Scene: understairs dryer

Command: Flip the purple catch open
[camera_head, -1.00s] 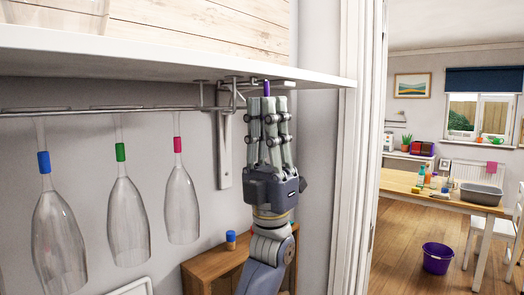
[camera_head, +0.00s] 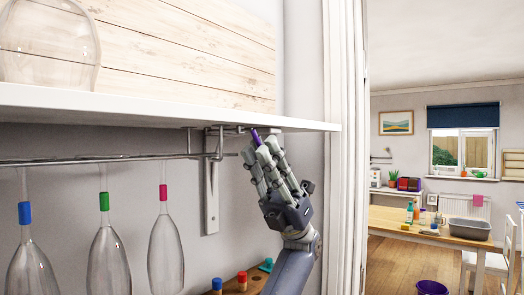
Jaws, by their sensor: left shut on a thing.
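The purple catch (camera_head: 256,137) is a small peg-like piece under the shelf, at the right end of the metal glass rack (camera_head: 100,158). My left gripper (camera_head: 262,149) points up and tilts to the left, with its fingertips at the catch. It is shut on the catch, and the fingers hide the catch's lower part. My right gripper is not in view.
Several wine glasses with coloured bands, such as the pink-banded one (camera_head: 166,245), hang from the rack at left. The white shelf (camera_head: 160,108) is close above my gripper. A white bracket (camera_head: 211,195) stands left of it, a door frame (camera_head: 342,200) right.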

